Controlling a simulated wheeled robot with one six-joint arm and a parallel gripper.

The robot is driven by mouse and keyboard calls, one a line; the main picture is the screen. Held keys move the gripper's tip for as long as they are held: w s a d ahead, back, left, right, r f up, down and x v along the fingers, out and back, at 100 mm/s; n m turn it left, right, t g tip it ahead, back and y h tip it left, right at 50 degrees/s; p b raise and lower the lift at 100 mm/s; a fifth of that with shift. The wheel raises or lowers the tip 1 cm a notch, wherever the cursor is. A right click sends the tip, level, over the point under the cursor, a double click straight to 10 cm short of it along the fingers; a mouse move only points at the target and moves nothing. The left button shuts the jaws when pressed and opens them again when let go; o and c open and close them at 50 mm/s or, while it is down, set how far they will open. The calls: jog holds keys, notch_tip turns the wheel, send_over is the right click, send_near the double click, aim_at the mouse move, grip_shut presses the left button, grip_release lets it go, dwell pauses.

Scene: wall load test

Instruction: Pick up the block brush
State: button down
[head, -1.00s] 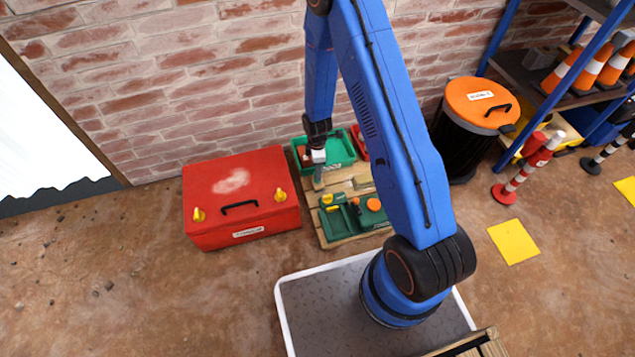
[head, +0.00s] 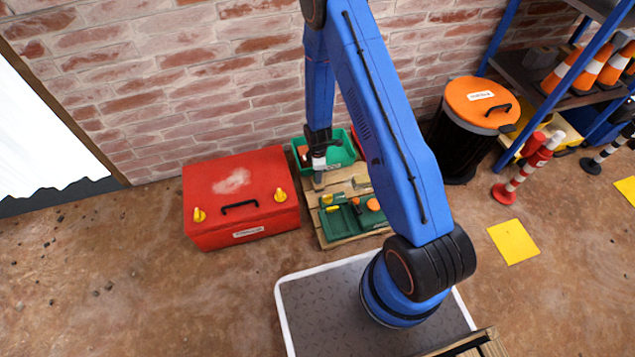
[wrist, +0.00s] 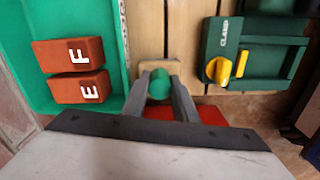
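My gripper (wrist: 160,92) points down at the pallet in the wrist view, its two fingers apart. A green rounded piece (wrist: 160,84) with pale wood (wrist: 158,65) just behind it, which looks like the block brush, lies between the fingertips. I cannot tell whether the fingers touch it. In the head view my gripper (head: 318,182) is low over the left part of the pallet, just in front of the green bin, and the brush cannot be made out there.
The green bin (head: 338,158) holds orange-red blocks marked F (wrist: 78,53) and E (wrist: 80,88). A green clamp case (wrist: 250,52) with yellow parts lies to the right on the wooden pallet (head: 330,238). A red box (head: 240,190) stands left, beside the pallet. A brick wall closes the back.

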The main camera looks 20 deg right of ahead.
jog(key=shift+r, duration=0.15)
notch_tip(320, 180, up, 10)
jog(key=shift+f, duration=0.15)
dwell(0.6)
jog(key=c, duration=2.1)
grip_release()
jog(key=shift+c, duration=1.3)
jog(key=shift+w, duration=0.1)
